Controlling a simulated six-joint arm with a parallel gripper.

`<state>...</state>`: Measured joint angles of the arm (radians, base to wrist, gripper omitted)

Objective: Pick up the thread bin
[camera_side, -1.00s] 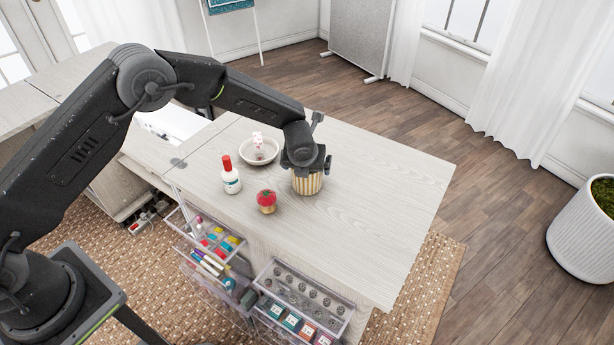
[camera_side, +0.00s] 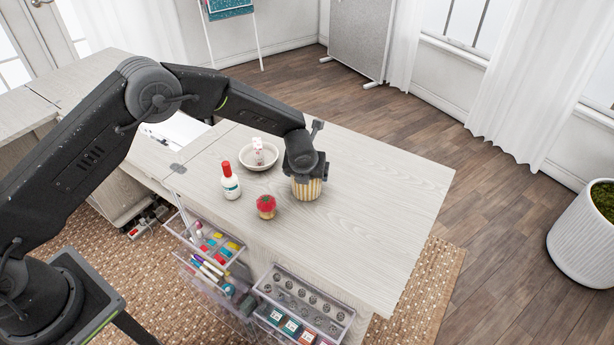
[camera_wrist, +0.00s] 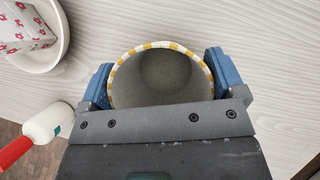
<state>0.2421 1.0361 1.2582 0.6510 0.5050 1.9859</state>
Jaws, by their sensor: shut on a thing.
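The thread bin (camera_side: 307,190) is a round bin with yellow and white vertical stripes, on the worktable near its middle. In the wrist view I look down into the bin (camera_wrist: 128,86); its grey inside looks empty. My gripper (camera_side: 304,174) is above and around the bin's top. In the wrist view my gripper (camera_wrist: 160,82) has its blue fingers against opposite outer sides of the rim, shut on it. The bin looks upright. The gripper hides its upper part in the side view, and I cannot tell whether its base touches the table.
A white bowl (camera_side: 246,163) with a floral item (camera_side: 258,150) stands behind left. A red-capped white bottle (camera_side: 231,184) and a red-topped pincushion (camera_side: 266,207) stand left of the bin. Clear drawers (camera_side: 303,304) stick out at the front. The table's right side (camera_side: 380,200) is clear.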

